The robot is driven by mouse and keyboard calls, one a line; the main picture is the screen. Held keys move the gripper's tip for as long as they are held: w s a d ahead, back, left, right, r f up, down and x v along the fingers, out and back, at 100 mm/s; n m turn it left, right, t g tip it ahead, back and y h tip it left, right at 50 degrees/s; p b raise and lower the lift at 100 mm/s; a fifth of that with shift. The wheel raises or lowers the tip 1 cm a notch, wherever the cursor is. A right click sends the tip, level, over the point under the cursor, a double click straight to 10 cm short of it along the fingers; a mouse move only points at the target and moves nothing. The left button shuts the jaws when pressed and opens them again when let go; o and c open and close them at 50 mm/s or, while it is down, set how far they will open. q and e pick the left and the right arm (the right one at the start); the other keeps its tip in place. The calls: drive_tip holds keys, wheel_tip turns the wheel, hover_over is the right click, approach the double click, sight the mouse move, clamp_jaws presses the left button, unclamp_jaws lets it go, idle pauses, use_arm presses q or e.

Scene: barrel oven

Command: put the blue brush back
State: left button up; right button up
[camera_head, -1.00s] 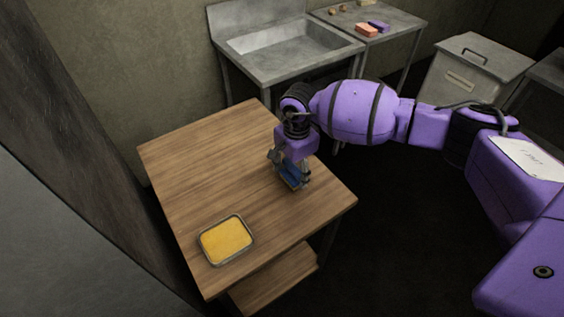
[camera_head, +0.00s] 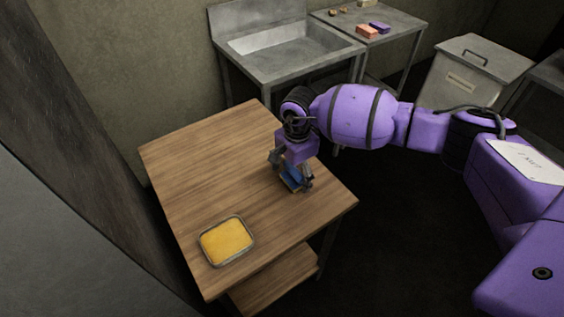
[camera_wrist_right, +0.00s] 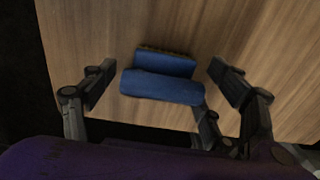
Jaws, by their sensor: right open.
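The blue brush (camera_wrist_right: 162,86) lies on the wooden table (camera_head: 200,165), near the table's right edge. It also shows in the head view (camera_head: 292,181), partly hidden by my right gripper (camera_head: 291,184). In the right wrist view my right gripper (camera_wrist_right: 160,88) is open, with its fingers on either side of the brush and a gap on both sides. My left gripper is not in view.
A tray with yellow contents (camera_head: 226,241) sits at the table's near end. A grey bin (camera_head: 472,75) stands at right.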

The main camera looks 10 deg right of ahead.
sight(295, 170)
wheel_tip(295, 170, up, 12)
drive_tip(key=shift+r+b, duration=0.15)
drive_tip(key=shift+b, duration=0.2)
